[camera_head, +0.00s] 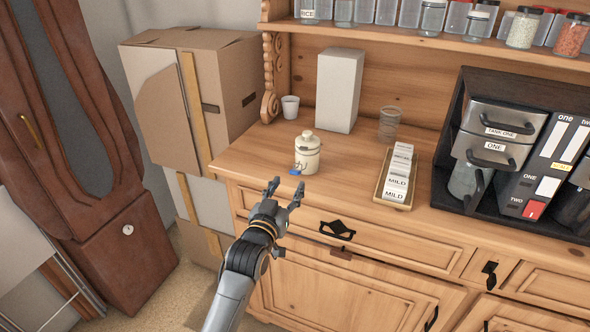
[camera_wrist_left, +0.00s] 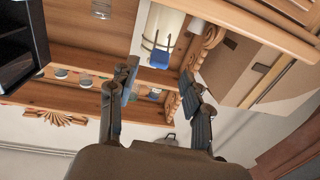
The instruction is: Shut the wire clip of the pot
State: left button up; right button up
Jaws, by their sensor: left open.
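The pot (camera_head: 307,158) is a small cream lidded jar with dark markings, upright near the front left of the dresser top. Its wire clip ends in a blue tab (camera_head: 295,172) low at the pot's front, well below the lid. In the left wrist view the pot (camera_wrist_left: 165,22) is at the top, with the wire and blue tab (camera_wrist_left: 159,58) standing out from it. My left gripper (camera_head: 286,188) is open and empty, just in front of the dresser's edge and short of the pot. In the wrist view the tab shows between its fingers (camera_wrist_left: 160,82), apart from them. My right gripper is not seen.
A white cup (camera_head: 290,107), a tall white box (camera_head: 340,90) and a glass (camera_head: 389,124) stand behind the pot. A tray (camera_head: 378,191) of labelled packets lies to the right, beside a dark organizer (camera_head: 450,150). Cardboard boxes (camera_head: 215,85) stand left. The dresser top around the pot is clear.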

aim_at(295, 170)
pick_arm(q)
jog(key=p+x, duration=0.1)
jog(key=x, duration=0.5)
jog(key=shift+w, duration=0.3)
grip_shut()
